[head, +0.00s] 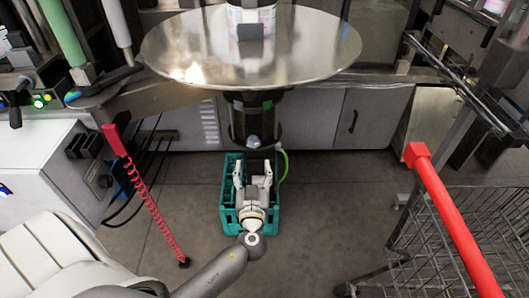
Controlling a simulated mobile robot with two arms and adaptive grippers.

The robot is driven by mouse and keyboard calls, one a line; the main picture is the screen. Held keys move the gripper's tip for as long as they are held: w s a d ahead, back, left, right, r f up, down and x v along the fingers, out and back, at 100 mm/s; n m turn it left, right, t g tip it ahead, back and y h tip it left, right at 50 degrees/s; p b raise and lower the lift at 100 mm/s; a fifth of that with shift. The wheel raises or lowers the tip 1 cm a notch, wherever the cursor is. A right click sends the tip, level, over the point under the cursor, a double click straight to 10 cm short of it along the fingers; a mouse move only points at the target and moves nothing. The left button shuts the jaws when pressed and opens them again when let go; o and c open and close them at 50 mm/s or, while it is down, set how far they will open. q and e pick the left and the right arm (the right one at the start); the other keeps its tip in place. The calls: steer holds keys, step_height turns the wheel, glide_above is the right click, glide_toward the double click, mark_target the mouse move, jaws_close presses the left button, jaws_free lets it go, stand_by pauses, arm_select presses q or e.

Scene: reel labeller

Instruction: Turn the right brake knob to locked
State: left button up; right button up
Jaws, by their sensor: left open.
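My left gripper (253,170) is open, its two fingers spread and pointing up the picture, with no object seen between them. A large round metal disc (190,55) fills the top middle on a dark column (240,120). A small silvery rounded knob (254,141) shows on the column's front, just above my left gripper in the picture; a gap seems to separate them. I cannot tell whether it is the right brake knob or how it is set. A white roll (251,14) stands on the disc. My right gripper is not in view.
A teal crate (229,215) stands on the floor behind my left gripper. A wire cart (420,260) with a red handle (450,218) is at the right. A white cabinet (40,165) and a red coiled cord (150,207) are at the left. Floor is bare between crate and cart.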

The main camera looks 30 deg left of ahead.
mark_target(254, 145)
arm_select(q)
steer(key=p+x, duration=0.2)
steer(key=x, duration=0.7)
steer(key=shift+w+a, duration=0.35)
steer(key=shift+w, duration=0.25)
steer(key=shift+w+a+f, duration=0.1)
steer(key=shift+w, duration=0.05)
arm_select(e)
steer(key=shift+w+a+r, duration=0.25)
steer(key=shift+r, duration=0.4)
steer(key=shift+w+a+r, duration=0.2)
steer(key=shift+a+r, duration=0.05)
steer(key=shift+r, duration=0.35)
arm_select(q)
steer(key=shift+c, duration=0.4)
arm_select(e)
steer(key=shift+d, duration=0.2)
